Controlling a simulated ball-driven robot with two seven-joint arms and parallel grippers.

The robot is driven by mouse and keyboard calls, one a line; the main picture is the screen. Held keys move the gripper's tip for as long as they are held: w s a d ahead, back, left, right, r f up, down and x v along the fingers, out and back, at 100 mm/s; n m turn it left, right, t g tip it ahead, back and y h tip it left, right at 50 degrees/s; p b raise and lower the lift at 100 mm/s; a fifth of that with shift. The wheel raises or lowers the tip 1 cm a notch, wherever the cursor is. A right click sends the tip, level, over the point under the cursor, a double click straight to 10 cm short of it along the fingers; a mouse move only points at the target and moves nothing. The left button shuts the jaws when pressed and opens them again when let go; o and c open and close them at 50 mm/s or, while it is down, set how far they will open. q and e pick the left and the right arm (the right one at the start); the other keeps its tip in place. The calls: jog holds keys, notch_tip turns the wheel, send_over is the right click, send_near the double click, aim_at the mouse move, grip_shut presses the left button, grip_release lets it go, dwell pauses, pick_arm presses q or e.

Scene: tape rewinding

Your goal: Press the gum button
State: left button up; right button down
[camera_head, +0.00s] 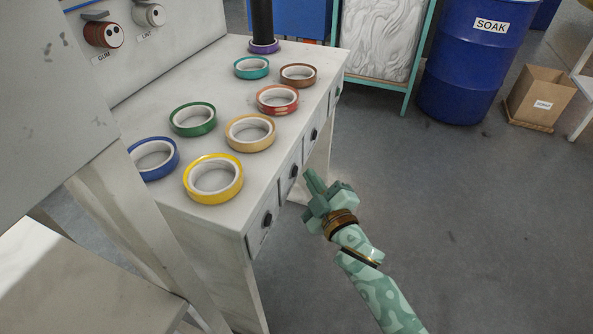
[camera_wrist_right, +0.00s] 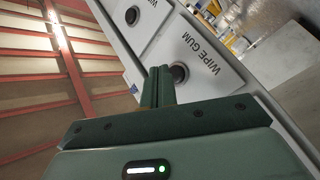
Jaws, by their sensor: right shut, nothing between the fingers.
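In the right wrist view a white panel carries the label WIPE GUM beside a round dark gum button (camera_wrist_right: 180,73). My right gripper (camera_wrist_right: 161,73) is shut and empty. Its fingertips appear just beside that button in the picture; whether they touch it I cannot tell. In the head view my right gripper (camera_head: 313,178) is just off the front face of the white bench (camera_head: 239,225), close to a dark button (camera_head: 293,171). The labels on that face are not readable there. My left gripper is not in view.
A second button (camera_wrist_right: 132,15) sits next to a partly cut-off WIPE label. Several tape rolls, such as a yellow one (camera_head: 213,179), lie on the bench. A brown roller (camera_head: 102,35) above is labelled GUM.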

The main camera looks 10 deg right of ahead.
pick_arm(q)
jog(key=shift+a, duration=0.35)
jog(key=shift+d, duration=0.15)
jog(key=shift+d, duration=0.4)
pick_arm(e)
jog(key=shift+w+a, duration=0.2)
jog(key=shift+a, duration=0.2)
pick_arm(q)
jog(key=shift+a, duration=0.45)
pick_arm(e)
jog(key=shift+w+a, duration=0.1)
